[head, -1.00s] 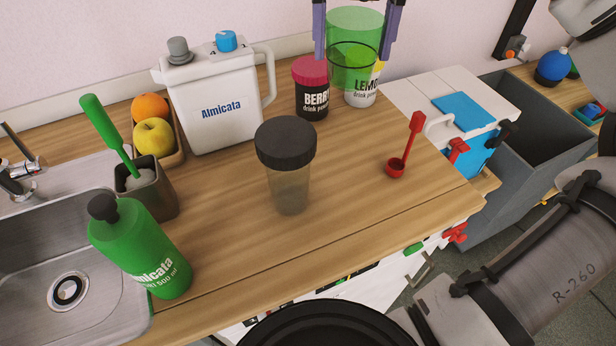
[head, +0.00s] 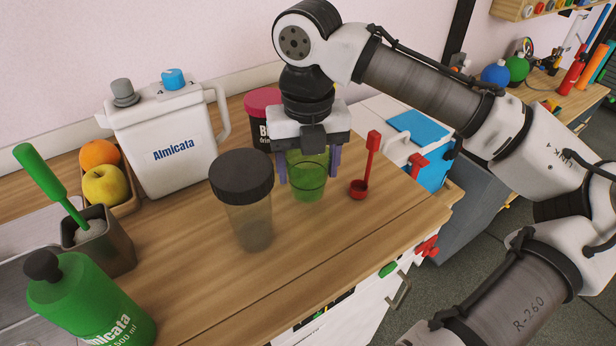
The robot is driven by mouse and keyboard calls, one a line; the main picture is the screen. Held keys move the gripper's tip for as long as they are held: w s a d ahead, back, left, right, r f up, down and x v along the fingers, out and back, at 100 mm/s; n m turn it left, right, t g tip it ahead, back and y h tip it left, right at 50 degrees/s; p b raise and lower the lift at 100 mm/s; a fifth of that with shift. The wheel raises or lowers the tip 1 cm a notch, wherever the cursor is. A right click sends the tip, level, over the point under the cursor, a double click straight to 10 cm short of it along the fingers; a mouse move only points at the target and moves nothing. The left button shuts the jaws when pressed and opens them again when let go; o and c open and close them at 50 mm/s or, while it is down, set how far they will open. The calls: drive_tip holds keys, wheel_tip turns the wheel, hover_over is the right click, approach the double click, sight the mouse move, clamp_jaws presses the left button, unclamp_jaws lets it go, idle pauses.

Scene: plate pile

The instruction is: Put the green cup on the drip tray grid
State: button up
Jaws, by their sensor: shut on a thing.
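The green cup (head: 307,185) is see-through and upright over the wooden counter. My gripper (head: 308,168) points down from above, with a purple finger at each side of the cup, shut on it. The cup is between the black-lidded shaker and the red scoop. I cannot tell whether its base touches the counter. I do not see a drip tray grid in this view.
The dark-lidded shaker (head: 244,205) stands close left of the cup and the red scoop (head: 366,170) close right. Behind are a white jug (head: 165,145) and a partly hidden pink-lidded tub (head: 262,104). The front counter (head: 290,270) is clear.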

sight(308, 180)
drive_tip(key=shift+f, duration=1.55)
drive_tip(key=shift+f, duration=0.15)
drive_tip(key=o, duration=1)
